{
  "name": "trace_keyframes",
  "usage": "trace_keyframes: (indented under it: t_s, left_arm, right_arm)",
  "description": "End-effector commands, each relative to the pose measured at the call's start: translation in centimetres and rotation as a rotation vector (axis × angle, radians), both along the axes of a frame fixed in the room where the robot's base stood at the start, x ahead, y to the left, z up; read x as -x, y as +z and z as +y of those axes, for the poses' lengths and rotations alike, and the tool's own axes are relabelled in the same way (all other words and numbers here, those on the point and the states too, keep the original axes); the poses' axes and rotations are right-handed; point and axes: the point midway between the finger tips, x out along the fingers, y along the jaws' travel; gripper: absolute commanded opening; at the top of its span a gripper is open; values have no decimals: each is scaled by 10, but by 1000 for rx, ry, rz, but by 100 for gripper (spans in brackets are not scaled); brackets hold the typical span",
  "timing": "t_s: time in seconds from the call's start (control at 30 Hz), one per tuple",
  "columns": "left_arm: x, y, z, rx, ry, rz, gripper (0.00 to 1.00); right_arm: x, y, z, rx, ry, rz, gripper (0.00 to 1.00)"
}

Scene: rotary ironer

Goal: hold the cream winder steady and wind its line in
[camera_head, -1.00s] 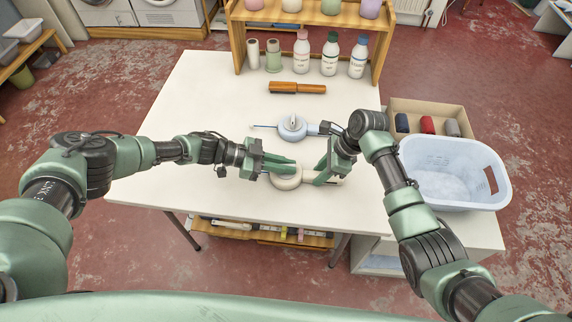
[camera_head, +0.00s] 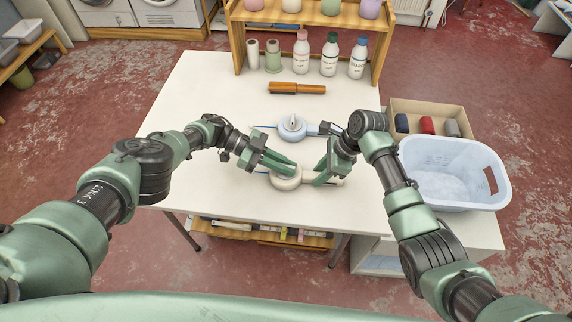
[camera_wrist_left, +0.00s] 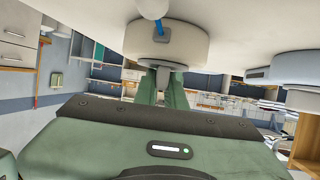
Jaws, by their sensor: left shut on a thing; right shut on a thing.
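The cream winder (camera_head: 287,183) lies near the front of the white table, its round drum partly hidden by my grippers. My left gripper (camera_head: 291,171) is over the drum from the left. In the left wrist view its fingers (camera_wrist_left: 165,84) are shut on a small grey crank knob (camera_wrist_left: 165,67) on the cream drum (camera_wrist_left: 165,44). A short blue line (camera_wrist_left: 158,28) shows at the drum's slot, with a pale round end (camera_wrist_left: 152,8) close by. My right gripper (camera_head: 321,181) is shut on the winder's handle (camera_head: 336,182), right of the drum.
A light blue winder (camera_head: 292,128) lies just behind, its line out to the left. An orange-brown tool (camera_head: 297,88), several bottles (camera_head: 329,58) and a wooden shelf (camera_head: 235,45) stand farther back. A blue basket (camera_head: 455,190) is at the right. The table's left side is clear.

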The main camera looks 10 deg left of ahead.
Motion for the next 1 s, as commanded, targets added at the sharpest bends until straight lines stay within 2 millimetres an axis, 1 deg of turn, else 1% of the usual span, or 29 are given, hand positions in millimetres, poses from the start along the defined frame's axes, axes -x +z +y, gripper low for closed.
trace_keyframes:
  t_s: [0.03,0.27,0.3,0.37,0.4,0.73,0.87,1.0]
  left_arm:
    - [0,1,-3,4,-3,0,0]
    - [1,0,-3,5,-4,0,0]
    - [1,0,-4,5,-4,0,14]
    - [1,0,-3,5,-4,1,31]
    - [1,0,-3,5,-4,1,34]
    - [0,1,2,2,-1,1,34]
    - [-3,7,16,3,0,0,34]
    - [-6,16,39,2,1,0,34]
  right_arm:
    - [2,0,4,-7,5,1,0]
    - [1,0,4,-7,4,1,0]
    - [1,0,4,-7,3,0,0]
    - [1,0,3,-6,2,0,0]
    - [1,0,3,-5,2,-1,0]
    - [0,0,1,-2,-1,0,0]
    - [0,0,0,-1,-2,-1,0]
    - [-1,0,0,0,-3,-1,0]
